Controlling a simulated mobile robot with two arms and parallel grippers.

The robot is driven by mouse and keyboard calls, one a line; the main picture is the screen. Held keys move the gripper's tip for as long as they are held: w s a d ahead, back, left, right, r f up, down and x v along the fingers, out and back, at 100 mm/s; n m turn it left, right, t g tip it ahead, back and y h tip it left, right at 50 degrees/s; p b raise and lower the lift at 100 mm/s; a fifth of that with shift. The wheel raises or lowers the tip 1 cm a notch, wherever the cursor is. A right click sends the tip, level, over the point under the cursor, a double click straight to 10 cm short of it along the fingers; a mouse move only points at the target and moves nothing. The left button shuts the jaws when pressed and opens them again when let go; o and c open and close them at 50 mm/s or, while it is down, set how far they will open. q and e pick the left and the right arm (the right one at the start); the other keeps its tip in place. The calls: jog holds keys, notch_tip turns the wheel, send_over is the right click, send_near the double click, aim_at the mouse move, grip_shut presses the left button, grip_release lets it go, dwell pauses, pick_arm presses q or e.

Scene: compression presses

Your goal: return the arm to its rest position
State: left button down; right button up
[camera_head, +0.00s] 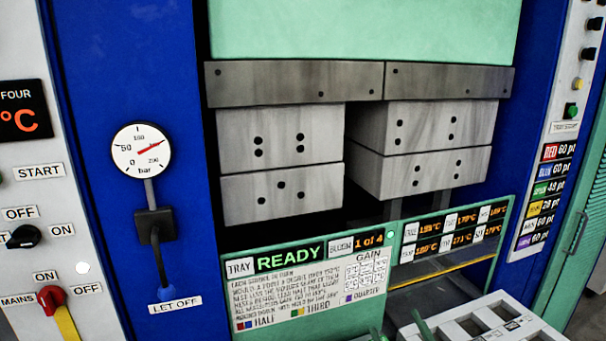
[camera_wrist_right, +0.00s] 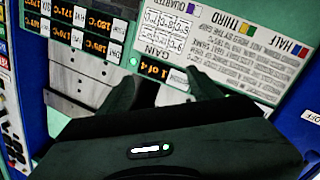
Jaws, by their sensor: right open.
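My right gripper (camera_head: 399,331) shows only as two dark green fingertips at the bottom edge of the head view, in front of the press's lower panel. In the right wrist view my right gripper (camera_wrist_right: 162,88) has its two fingers apart with nothing between them. The rest of my right arm is out of the head view. My left gripper is in neither view.
The press has two stacks of grey blocks (camera_head: 282,196) under a steel plate. A green panel reading READY (camera_head: 290,256) is below. A pale slotted tray (camera_head: 440,331) is at lower right, close to the gripper. A gauge (camera_head: 141,151) and let-off lever (camera_head: 155,225) are at left.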

jog(key=s+d+f+m+g+h, duration=0.1)
jog(key=s+d+f+m+g, duration=0.1)
jog(key=s+f+g, duration=0.45)
jog(key=s+d+f+m+g+h, duration=0.15)
jog(key=s+f, duration=0.25)
jog(key=f, duration=0.5)
jog(key=s+f+g+y, duration=0.2)
jog(key=s+f+g, duration=0.5)
jog(key=s, duration=0.8)
notch_tip(320, 180, down, 28)
jog(key=s+d+f+g, duration=0.1)
jog(key=s+d+f, duration=0.2)
jog(key=s+f, duration=1.2)
jog(key=shift+s+f+g+h, duration=0.15)
jog(key=shift+s+g+h, duration=0.25)
jog(key=shift+s, duration=0.8)
jog(key=shift+m, duration=0.25)
